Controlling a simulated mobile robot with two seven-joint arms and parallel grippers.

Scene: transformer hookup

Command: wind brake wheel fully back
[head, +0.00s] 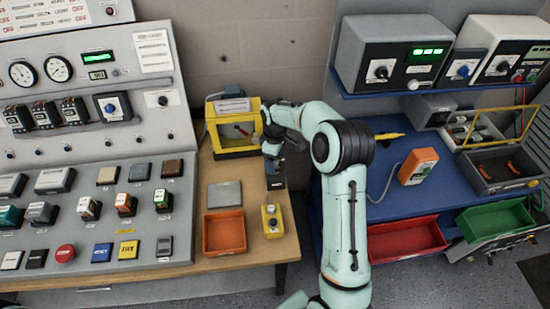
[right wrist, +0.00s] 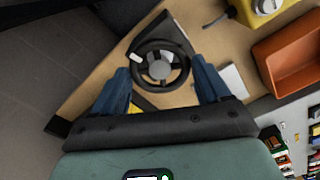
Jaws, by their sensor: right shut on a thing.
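The brake wheel (right wrist: 161,70) is a dark spoked handwheel with a pale mark on the left of its rim. In the right wrist view it sits between the two blue fingers of my right gripper (right wrist: 162,80), which is shut on its rim from both sides. In the head view my right gripper (head: 272,158) is at the back right of the wooden bench, above the wheel's dark base (head: 276,183), and hides most of the wheel. My left gripper is in neither view.
A yellow box (head: 236,147) stands behind and left of the wheel. A grey plate (head: 224,195), an orange tray (head: 224,232) and a yellow button box (head: 272,222) lie in front. The sloped control desk (head: 130,232) borders the left; a blue bench (head: 386,206) stands to the right.

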